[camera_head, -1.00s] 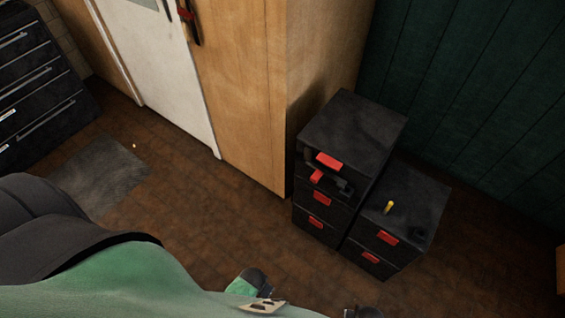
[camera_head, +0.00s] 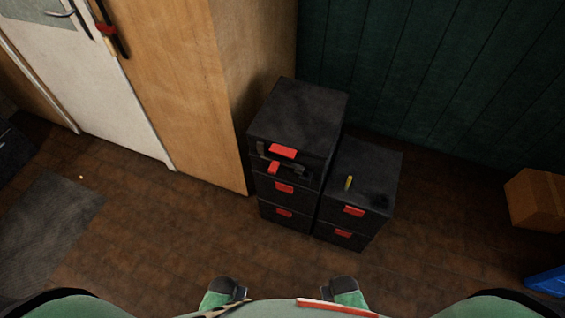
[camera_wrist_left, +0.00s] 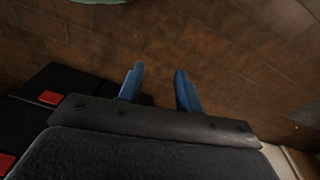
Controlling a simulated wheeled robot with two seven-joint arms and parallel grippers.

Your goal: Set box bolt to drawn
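A tall black drawer cabinet (camera_head: 300,112) stands against the wooden side wall. On its upper front, below a red handle (camera_head: 283,151), is a dark bolt-like fitting (camera_head: 297,170) with a red grip (camera_head: 273,167) at its left; its exact position is too small to tell. My left gripper (camera_head: 240,293) is low at the bottom of the head view, well apart from the cabinet. In the left wrist view its two blue fingers (camera_wrist_left: 158,85) are spread with nothing between them. My right gripper (camera_head: 346,284) is also low, and its fingers cannot be made out.
A lower black cabinet (camera_head: 362,165) with red handles stands right of the tall one, with a small yellow object (camera_head: 348,183) on top. A cardboard box (camera_head: 537,200) and a blue item (camera_head: 547,281) are at the right. Brown floor (camera_head: 160,230) is free in front.

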